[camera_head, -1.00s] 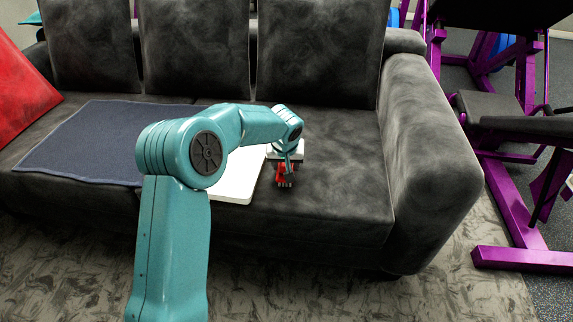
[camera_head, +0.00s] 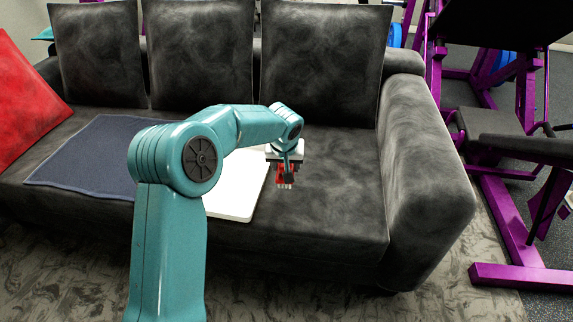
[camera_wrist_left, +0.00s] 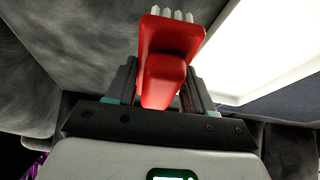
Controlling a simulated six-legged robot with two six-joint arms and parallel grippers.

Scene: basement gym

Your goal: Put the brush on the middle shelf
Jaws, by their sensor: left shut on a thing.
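A red brush with pale bristles (camera_wrist_left: 165,55) is held in my left gripper (camera_wrist_left: 160,88), with the fingers closed on its two sides. In the head view the brush (camera_head: 282,172) hangs below my left gripper (camera_head: 286,165), over the right seat of the dark grey sofa, with its bristles toward the front. I cannot tell how high above the seat it is. My right gripper is in neither view. No shelf shows in either view.
The sofa (camera_head: 330,200) fills the middle. A white flat board (camera_head: 238,195) and a dark blue cloth (camera_head: 85,160) lie on its seat. A red cushion (camera_head: 25,105) leans at left. Purple gym equipment (camera_head: 515,270) stands at right.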

